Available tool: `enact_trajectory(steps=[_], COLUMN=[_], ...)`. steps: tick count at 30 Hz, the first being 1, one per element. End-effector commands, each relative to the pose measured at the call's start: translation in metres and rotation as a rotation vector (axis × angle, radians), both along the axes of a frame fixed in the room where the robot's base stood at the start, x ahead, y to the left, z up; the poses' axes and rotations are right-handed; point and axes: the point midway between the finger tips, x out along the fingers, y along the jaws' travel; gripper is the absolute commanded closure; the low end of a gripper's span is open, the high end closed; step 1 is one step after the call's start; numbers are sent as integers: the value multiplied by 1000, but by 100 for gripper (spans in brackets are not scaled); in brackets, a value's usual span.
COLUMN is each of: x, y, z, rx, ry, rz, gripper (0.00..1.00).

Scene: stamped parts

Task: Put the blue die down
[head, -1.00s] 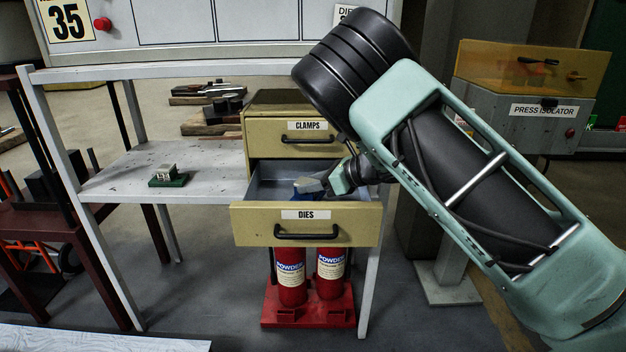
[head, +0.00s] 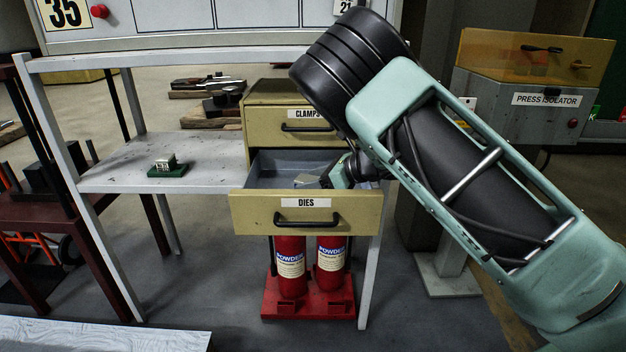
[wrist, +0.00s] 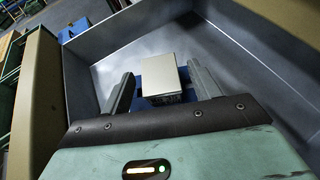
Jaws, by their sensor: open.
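The blue die (wrist: 148,90), a block with a pale metal top on a blue base, sits in the grey interior of the open DIES drawer (head: 268,170). In the wrist view it lies between the two fingers of my gripper (wrist: 160,74), which is open with a gap visible beside the die. In the head view my gripper (head: 335,177) reaches down into the drawer, and my arm and gripper mostly hide the die. I cannot tell from the head view whether the die touches the drawer floor.
The CLAMPS drawer (head: 290,127) is shut above. A green-based die (head: 167,167) stands on the white shelf (head: 125,165) to the left. Red powder extinguishers (head: 291,265) stand below the drawers. The press isolator box (head: 530,105) is at right. The shelf around the green-based die is mostly clear.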

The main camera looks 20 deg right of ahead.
Motion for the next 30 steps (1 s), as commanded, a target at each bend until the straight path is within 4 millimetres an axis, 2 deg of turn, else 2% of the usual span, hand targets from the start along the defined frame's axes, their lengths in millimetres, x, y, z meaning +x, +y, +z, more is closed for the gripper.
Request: enact_trajectory(steps=[5, 12, 18, 30], x=[-14, -45, -63, -70], y=[-18, -54, -75, -82], z=[13, 35, 48, 52], rx=[1, 2, 0, 0], ry=[-2, -1, -2, 0], rz=[-4, -4, -3, 0], gripper=[38, 38, 38, 38])
